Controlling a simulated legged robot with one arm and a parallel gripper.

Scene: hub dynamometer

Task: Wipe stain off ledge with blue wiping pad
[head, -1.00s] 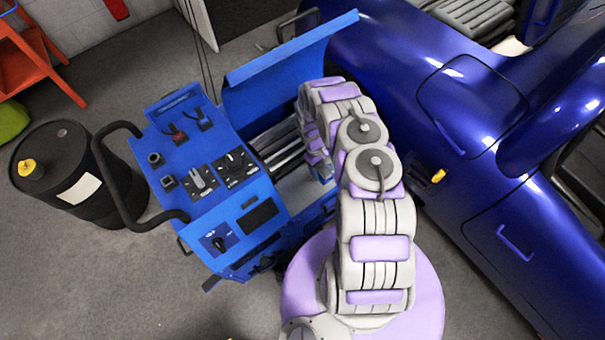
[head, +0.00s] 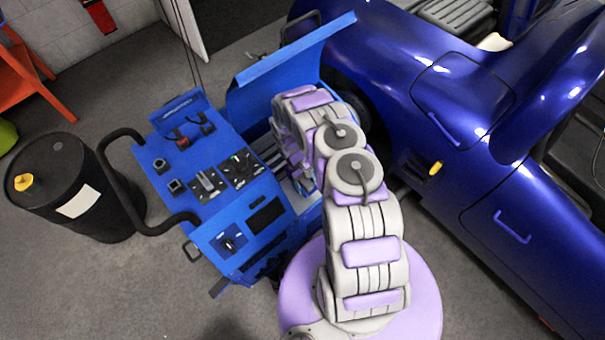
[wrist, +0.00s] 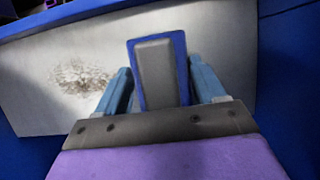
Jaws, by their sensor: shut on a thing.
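In the wrist view my gripper (wrist: 160,92) is shut on the blue wiping pad (wrist: 180,48), which has a grey block on its back and a blue border. The pad is over the pale ledge (wrist: 225,35); I cannot tell whether it touches the surface. A brown speckled stain (wrist: 80,76) lies on the ledge to the left of the pad, apart from it. In the head view my arm covers the gripper, the pad and the stain.
The blue dynamometer (head: 215,180) has knobs, switches and a raised blue flap (head: 285,70). A black handle bar (head: 118,175) and a black drum (head: 70,190) stand at left. A blue car (head: 450,110) is close on the right. Blue walls border the ledge.

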